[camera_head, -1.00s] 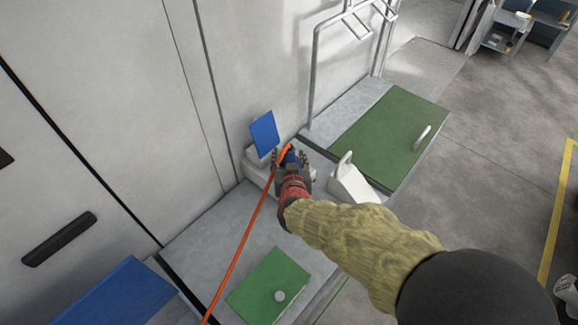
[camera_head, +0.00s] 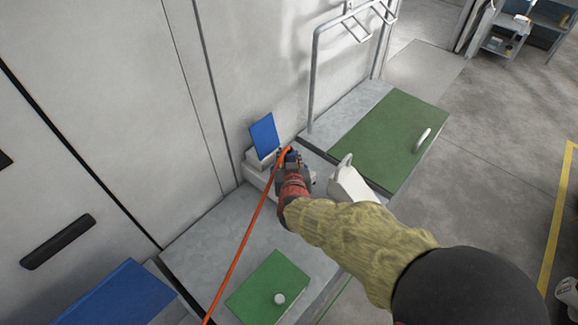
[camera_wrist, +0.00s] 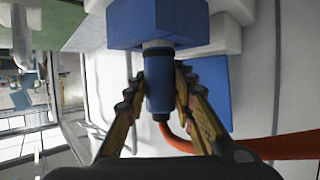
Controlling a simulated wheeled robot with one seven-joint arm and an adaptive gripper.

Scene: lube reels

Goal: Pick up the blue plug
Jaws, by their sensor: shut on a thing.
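The blue plug (camera_wrist: 159,85) is a blue cylinder with dark bands, seen in the middle of the wrist view. Its far end is close to a blue block (camera_wrist: 155,22), with a pale metal neck between them. An orange cable (camera_wrist: 270,147) leaves its near end. My gripper (camera_wrist: 160,88) has a finger on each side of the plug and is shut on it. In the head view my gripper (camera_head: 289,160) is at the white fixture below a tilted blue panel, and it hides most of the plug. The orange cable (camera_head: 241,245) runs down to the lower left.
A tilted blue panel (camera_head: 264,136) stands behind my gripper. A white wedge-shaped piece (camera_head: 350,186) is close on its right. Green lids (camera_head: 390,138) (camera_head: 268,290) lie on the grey bench (camera_head: 213,236). A metal rail (camera_head: 314,80) rises by the wall.

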